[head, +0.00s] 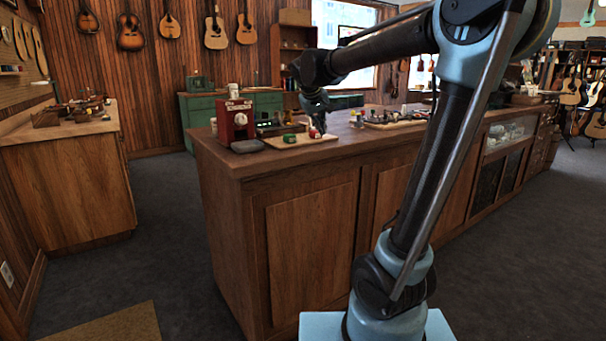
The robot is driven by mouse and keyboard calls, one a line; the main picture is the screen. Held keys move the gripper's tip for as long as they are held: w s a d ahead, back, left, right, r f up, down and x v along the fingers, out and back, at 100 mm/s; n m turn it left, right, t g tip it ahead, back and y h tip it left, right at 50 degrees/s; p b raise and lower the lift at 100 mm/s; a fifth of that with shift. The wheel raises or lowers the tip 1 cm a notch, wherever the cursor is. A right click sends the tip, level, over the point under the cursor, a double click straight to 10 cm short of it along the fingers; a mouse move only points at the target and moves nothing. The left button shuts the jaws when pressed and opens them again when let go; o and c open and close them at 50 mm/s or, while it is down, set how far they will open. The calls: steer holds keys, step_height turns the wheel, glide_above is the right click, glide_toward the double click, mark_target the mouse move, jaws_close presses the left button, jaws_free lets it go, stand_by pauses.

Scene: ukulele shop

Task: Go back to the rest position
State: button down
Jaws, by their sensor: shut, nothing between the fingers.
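My gripper (318,122) hangs at the end of my arm, pointing down over the near left end of the wooden counter (225,161). It is small and dark in the head view; its fingers look shut with nothing held. A small red and white item (314,132) is right by the fingertips, on a light wooden board (300,140). I cannot tell whether the fingers touch it. A green block (289,138) lies on the board just left of the gripper.
A red machine (235,121) stands on the counter left of the board, with a grey item (247,146) before it. Another tray of small items (388,123) lies to the right. A side bench (60,138) is at left. Dark floor (165,215) between them is clear.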

steer(key=s+d+f+m+g+y, duration=0.1)
steer(key=s+d+f, duration=0.3)
steer(key=s+f, duration=0.5)
steer(key=s+d+f+m+g, duration=0.1)
steer(key=s+d+f, duration=0.3)
steer(key=s+f, duration=0.5)
steer(key=s+d+f+m+g+y, duration=0.1)
steer(key=s+d+f, duration=0.3)
steer(key=s+f, duration=0.5)
steer(key=s+m+g, duration=0.1)
steer(key=s, duration=0.7)
steer(key=shift+d+g+y, duration=0.3)
steer(key=shift+d, duration=0.1)
steer(key=shift+w+f, duration=0.2)
steer(key=shift+w, duration=0.25)
